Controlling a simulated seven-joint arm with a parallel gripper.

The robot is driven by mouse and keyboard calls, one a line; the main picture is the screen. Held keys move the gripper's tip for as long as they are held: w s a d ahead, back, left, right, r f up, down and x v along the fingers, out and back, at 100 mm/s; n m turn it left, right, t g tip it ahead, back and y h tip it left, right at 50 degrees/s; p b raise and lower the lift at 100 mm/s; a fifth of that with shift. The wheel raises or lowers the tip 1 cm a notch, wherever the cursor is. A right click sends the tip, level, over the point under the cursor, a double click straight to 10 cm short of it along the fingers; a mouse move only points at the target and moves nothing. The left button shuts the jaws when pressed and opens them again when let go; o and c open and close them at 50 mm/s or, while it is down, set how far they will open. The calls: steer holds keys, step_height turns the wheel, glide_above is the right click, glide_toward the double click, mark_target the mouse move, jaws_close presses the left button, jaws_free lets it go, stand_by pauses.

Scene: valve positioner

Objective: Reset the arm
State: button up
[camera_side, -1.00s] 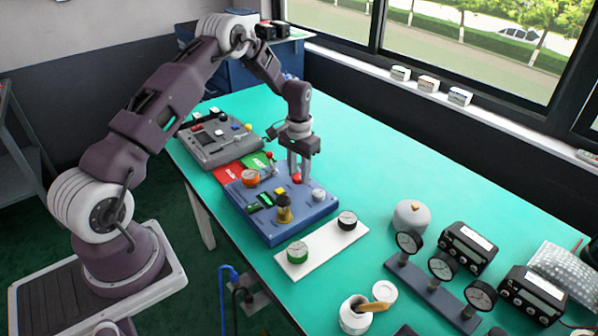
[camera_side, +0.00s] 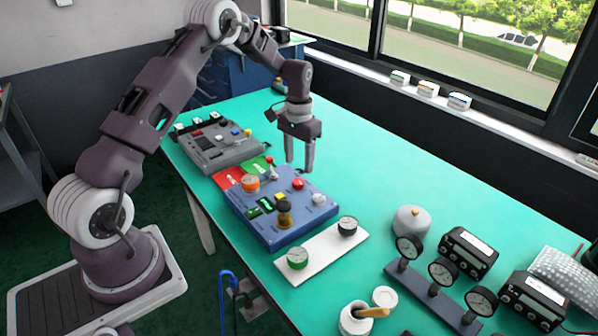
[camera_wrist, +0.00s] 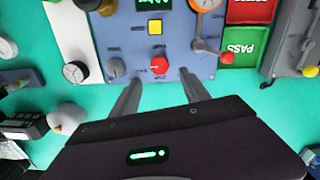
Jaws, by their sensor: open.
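My gripper (camera_side: 299,166) is open and empty, pointing down above the far edge of the blue valve panel (camera_side: 262,228). In the wrist view its two fingers (camera_wrist: 160,90) stand apart, with the panel's edge beyond them. The panel carries a red knob (camera_side: 298,184), a grey knob (camera_side: 319,199), a yellow square button (camera_side: 280,199), an orange-rimmed gauge (camera_side: 251,182), a brass-coloured fitting (camera_side: 284,213) and a red-tipped lever (camera_wrist: 226,57). The fingers look clear of all of these.
A white plate (camera_side: 322,255) with two gauges lies in front. A gauge stand (camera_side: 432,290) and black meters (camera_side: 468,250) stand to the right. The teal table (camera_side: 370,170) is clear behind the panel.

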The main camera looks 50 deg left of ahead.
steer(key=shift+r, duration=0.45)
steer(key=s+d+r+t, duration=0.1)
steer(key=s+d+r, duration=0.3)
steer(key=r, duration=0.3)
steer(key=s+d+r+m+t, duration=0.1)
steer(key=s+d+r, duration=0.3)
steer(key=r, duration=0.3)
steer(key=s+d+r+t, duration=0.1)
steer(key=s+d+r, duration=0.3)
steer(key=r, duration=0.4)
steer(key=s+d+t, duration=0.1)
steer(key=s+d, duration=0.2)
steer(key=s, duration=0.7)
steer(key=s+d+m+t, duration=0.1)
steer(key=s+d, duration=0.2)
steer(key=s, duration=0.7)
steer(key=shift+d+r+t, duration=0.3)
steer(key=shift+d+r, duration=0.05)
steer(key=shift+d, duration=0.05)
